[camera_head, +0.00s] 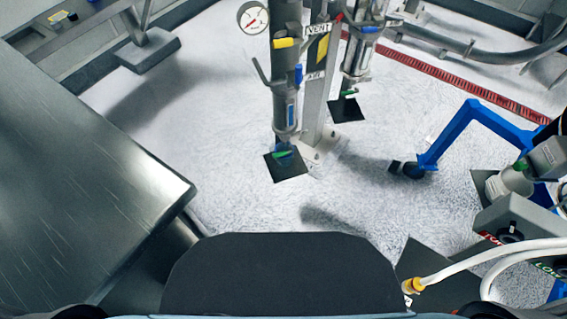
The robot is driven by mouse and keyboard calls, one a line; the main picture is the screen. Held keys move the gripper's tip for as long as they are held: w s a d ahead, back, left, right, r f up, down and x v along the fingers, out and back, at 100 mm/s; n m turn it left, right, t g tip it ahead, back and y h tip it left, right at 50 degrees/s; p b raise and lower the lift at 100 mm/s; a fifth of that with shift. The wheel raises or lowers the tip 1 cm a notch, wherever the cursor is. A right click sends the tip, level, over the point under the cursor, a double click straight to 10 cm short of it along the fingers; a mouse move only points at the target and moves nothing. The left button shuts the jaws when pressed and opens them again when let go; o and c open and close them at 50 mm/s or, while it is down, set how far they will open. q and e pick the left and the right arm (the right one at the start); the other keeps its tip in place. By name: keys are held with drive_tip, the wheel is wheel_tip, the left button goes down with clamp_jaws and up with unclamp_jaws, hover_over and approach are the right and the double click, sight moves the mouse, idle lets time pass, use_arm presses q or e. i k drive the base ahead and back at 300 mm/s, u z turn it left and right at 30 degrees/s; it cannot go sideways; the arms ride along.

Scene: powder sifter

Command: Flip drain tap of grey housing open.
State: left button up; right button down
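A grey upright cylindrical housing (287,85) stands in the middle of the picture, with a yellow tag and a blue-marked window on its side. At its foot, a small green and blue tap (283,152) sits above a black square on the floor. A second grey housing (358,58) with a blue fitting stands behind to the right, with a green tap (347,93) below it. I cannot tell which one is the task's grey housing. The taps are too small to tell whether they are open or shut. Neither gripper is in view.
A pressure gauge (253,18) sits by the post (314,90) labelled VENT and AIR. A steel table (80,190) fills the left. A blue frame (450,138), a grey box (515,222) and white hoses (500,265) crowd the right. The floor before the housings is clear.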

sight(275, 155)
drive_tip(key=k, duration=1.15)
drive_tip(key=u, duration=0.65)
drive_tip(key=i, duration=1.25)
drive_tip(key=z, duration=0.2)
